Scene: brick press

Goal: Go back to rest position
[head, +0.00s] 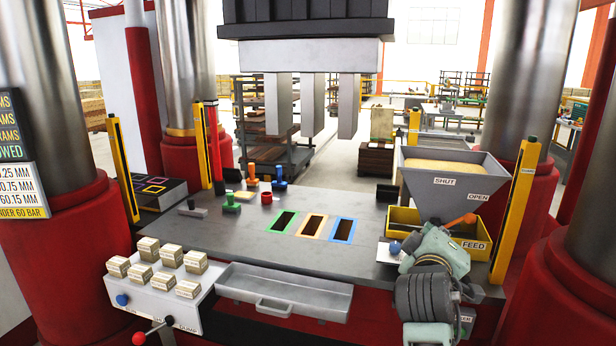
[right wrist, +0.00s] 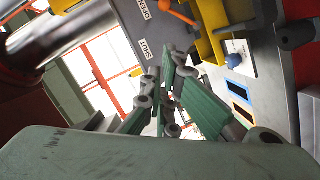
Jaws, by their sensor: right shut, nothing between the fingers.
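My right gripper (head: 432,240) is in front of the yellow feed bin at the right end of the press table. It also shows in the right wrist view (right wrist: 168,75), with its green-padded fingers closed together and nothing between them. The wrist and forearm hide part of the table's right front edge. A lever with an orange knob (head: 468,219) is just right of the gripper in the head view, and it also shows in the right wrist view (right wrist: 180,14). My left gripper is in neither view.
The grey hopper (head: 440,185) holds yellowish material above the yellow feed bin (head: 472,242). A blue button (head: 395,248) is left of the gripper. Three framed slots, green (head: 283,222), orange and blue, lie mid-table beneath raised press punches (head: 312,105). Several pale blocks (head: 169,255) stand front left, beside an empty tray (head: 284,282).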

